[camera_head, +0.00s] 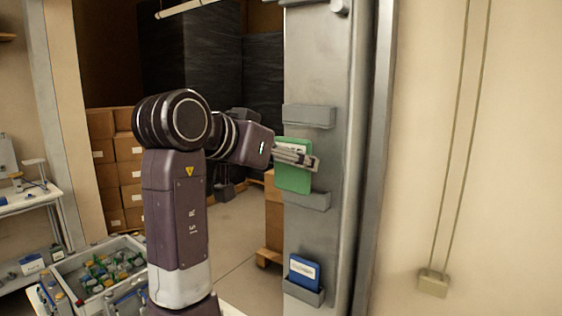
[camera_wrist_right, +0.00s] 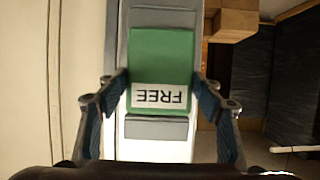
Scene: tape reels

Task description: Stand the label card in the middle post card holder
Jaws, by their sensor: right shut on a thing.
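The label card (camera_head: 293,179) is green with a white band that reads FREE; it also shows in the right wrist view (camera_wrist_right: 161,62), upside down. My right gripper (camera_head: 297,157) is shut on the card by its two side edges, near the white band. The card is upright in front of the grey post (camera_head: 347,130). Its lower edge is at the rim of the middle card holder (camera_head: 312,201); I cannot tell whether it is inside the slot. This holder also shows at the top of the wrist view (camera_wrist_right: 165,17). My left gripper is not in view.
An empty upper holder (camera_head: 309,116) is above the card. A blue card (camera_head: 304,271) stands in the lower holder (camera_head: 303,292). A bin of small items (camera_head: 105,268) is at lower left. Cardboard boxes (camera_head: 120,160) are stacked behind. A cord (camera_head: 462,130) hangs on the right wall.

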